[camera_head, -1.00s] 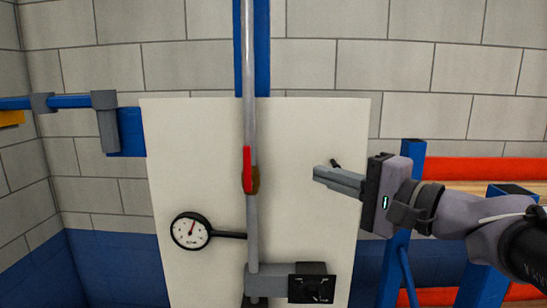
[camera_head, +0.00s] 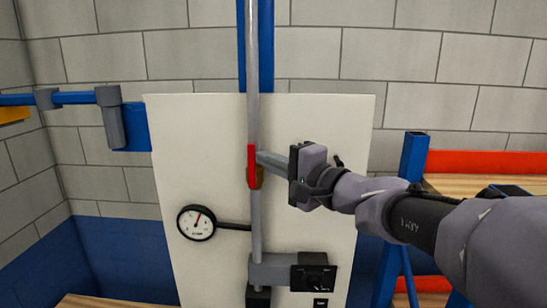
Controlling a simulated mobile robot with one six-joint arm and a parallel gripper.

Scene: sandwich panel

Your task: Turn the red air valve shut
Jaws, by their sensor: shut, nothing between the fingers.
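The red air valve handle (camera_head: 252,164) stands upright, in line with the grey vertical pipe (camera_head: 254,90) in front of the white panel. Its brass body (camera_head: 258,177) shows just behind and below the handle. My gripper (camera_head: 260,160) is shut with nothing in it. Its fingertips are right beside the handle, on its right side. I cannot tell whether they touch the handle or the pipe.
A round pressure gauge (camera_head: 196,223) sits lower left, joined to the pipe by a black stem. A grey block with a black box (camera_head: 313,272) is at the pipe's lower end. Blue shelving with red beams (camera_head: 490,164) stands at the right. The panel's upper right is clear.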

